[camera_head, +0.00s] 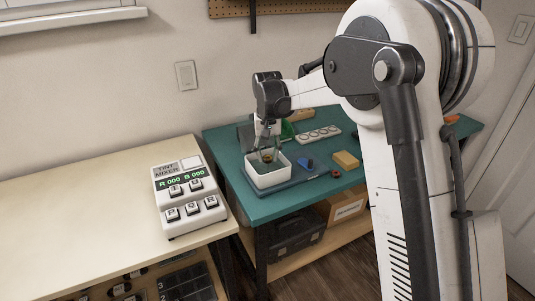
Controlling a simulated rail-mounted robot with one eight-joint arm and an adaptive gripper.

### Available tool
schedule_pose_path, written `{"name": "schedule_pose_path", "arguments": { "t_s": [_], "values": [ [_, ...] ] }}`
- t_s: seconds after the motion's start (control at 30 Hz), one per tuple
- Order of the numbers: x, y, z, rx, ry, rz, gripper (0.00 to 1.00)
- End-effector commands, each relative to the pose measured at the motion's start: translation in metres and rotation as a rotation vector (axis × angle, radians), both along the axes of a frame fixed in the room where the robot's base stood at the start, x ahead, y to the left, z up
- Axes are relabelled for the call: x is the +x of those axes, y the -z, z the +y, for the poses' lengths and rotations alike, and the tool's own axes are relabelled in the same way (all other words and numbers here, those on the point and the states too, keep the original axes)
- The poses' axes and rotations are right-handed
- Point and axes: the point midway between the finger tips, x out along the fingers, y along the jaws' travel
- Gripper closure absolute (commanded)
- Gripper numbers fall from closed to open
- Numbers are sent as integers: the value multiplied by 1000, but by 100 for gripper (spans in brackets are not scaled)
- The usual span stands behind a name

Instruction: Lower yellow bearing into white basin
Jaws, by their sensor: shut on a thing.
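The white basin (268,181) stands near the left front of the green-topped table. My gripper (266,157) points down over the basin, with its fingertips at or inside the basin's opening. The bearing is tiny in this view. I cannot tell whether it touches the basin floor.
A blue piece (304,163), a yellow block (346,160) and a small red piece (336,174) lie right of the basin. A pale tray with round recesses (318,134) lies behind. A tint mixer (187,198) stands on the cream bench (80,217) at left.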

Motion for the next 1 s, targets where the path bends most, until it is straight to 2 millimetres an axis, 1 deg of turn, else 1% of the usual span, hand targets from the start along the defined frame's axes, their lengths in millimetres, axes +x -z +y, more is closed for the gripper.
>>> {"name": "schedule_pose_path", "arguments": {
  "t_s": [0.47,1.0],
  "values": [
    [0,0,0,0,0,0,98],
    [0,7,0,0,0,0,98]
  ]
}}
